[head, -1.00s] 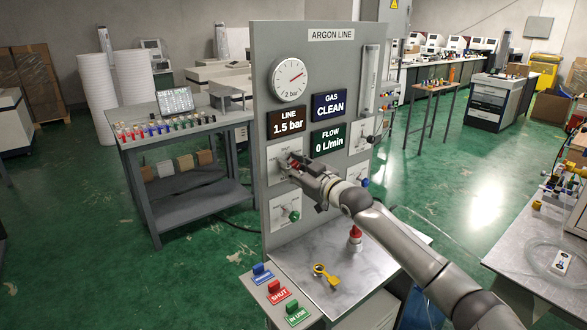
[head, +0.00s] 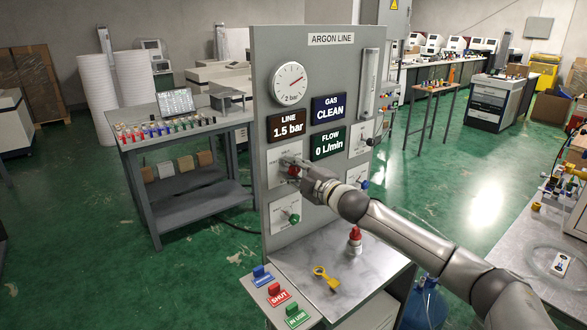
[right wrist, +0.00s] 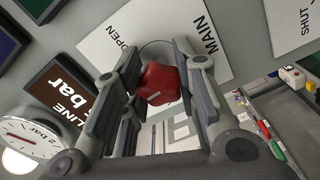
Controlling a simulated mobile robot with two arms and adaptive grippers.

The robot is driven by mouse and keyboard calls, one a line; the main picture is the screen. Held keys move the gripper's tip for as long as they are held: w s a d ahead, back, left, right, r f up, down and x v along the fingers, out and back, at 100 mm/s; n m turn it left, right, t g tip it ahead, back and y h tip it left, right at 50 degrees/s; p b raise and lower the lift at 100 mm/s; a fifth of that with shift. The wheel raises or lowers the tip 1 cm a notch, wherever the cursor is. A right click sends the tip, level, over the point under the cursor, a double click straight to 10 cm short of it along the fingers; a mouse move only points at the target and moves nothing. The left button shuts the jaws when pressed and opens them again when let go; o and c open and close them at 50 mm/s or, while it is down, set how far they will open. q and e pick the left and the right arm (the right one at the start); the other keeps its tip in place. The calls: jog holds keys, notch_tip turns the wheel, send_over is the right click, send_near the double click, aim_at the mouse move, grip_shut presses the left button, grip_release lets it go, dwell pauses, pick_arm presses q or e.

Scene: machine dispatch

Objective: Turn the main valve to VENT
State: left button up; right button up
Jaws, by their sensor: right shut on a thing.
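The main valve's red knob (head: 293,170) sits on a white plate on the left side of the grey argon panel. In the right wrist view the red knob (right wrist: 162,84) is between my fingers, in front of the plate (right wrist: 120,42) marked MAIN and OPEN. My right gripper (right wrist: 160,76) is shut on this knob; in the head view the right gripper (head: 297,168) partly covers the plate. The VENT mark cannot be made out. My left gripper is not in view.
A green-knobbed valve (head: 293,217) is just below. The LINE display (head: 289,125) reads 1.5 bar, FLOW (head: 328,142) 0 L/min, GAS (head: 328,108) CLEAN. A yellow key-like piece (head: 325,278) and a red-topped object (head: 355,239) are on the shelf.

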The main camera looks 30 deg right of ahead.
jog(key=n+p, duration=0.1)
jog(key=n, duration=0.4)
jog(key=shift+n, duration=0.3)
jog(key=n, duration=0.4)
jog(key=shift+f+n+p, duration=0.1)
jog(key=shift+n+p, duration=0.2)
jog(key=shift+n, duration=0.4)
jog(key=o, duration=1.1)
jog(key=shift+c, duration=0.2)
